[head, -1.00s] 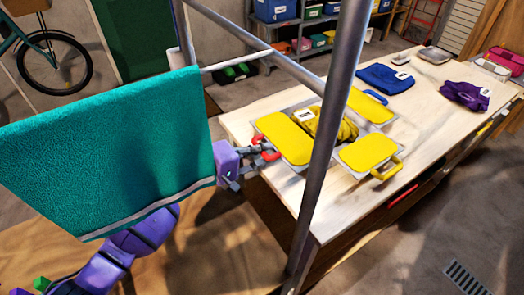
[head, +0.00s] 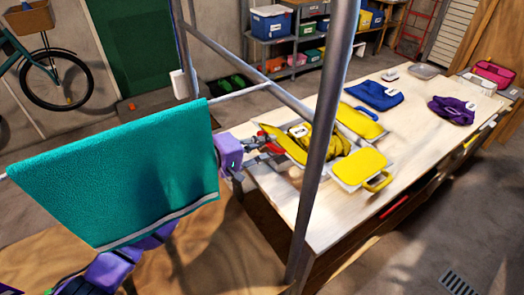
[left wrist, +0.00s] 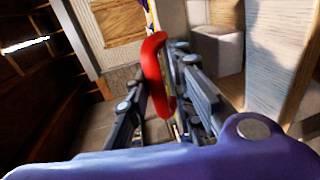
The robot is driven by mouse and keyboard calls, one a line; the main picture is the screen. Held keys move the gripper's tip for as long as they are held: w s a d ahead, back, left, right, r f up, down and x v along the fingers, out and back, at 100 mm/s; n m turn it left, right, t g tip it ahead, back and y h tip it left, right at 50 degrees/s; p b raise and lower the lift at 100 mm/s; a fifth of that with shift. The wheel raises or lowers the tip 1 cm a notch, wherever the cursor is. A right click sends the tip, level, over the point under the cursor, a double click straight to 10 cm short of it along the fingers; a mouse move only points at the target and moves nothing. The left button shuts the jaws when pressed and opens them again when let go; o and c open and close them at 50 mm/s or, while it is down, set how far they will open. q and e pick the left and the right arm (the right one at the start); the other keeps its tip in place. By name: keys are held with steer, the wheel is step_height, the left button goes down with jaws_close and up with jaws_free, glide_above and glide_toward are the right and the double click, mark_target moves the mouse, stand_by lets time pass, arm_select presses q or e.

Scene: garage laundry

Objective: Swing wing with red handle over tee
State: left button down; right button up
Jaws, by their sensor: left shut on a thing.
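The yellow wing with the red handle (head: 278,140) is tilted up on the folding board, its handle side raised off the bench. My left gripper (head: 262,152) is shut on the red handle (head: 266,137) at the wing's left edge. In the left wrist view the red handle (left wrist: 156,65) stands between the two fingers (left wrist: 165,105). The yellow tee (head: 326,140), with a white label, lies in the board's middle, partly hidden by the wing and a grey post. My right gripper is not in view.
A flat yellow wing with a yellow handle (head: 360,167) and another with a blue handle (head: 361,122) adjoin the tee. Blue (head: 375,95) and purple (head: 452,110) garments lie farther along the bench. A grey post (head: 322,150) and hanging teal towel (head: 120,175) stand in front.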

arm_select(q)
steer(key=shift+w+d+r, duration=0.2)
steer(key=shift+d+r, duration=0.1)
steer(key=shift+r, duration=0.25)
steer(key=shift+f, duration=0.1)
steer(key=c, duration=1.8)
jaws_free()
steer(key=shift+o, duration=0.4)
steer(key=shift+w+d+f, duration=0.1)
steer(key=shift+d+f, duration=0.1)
steer(key=v, duration=1.2)
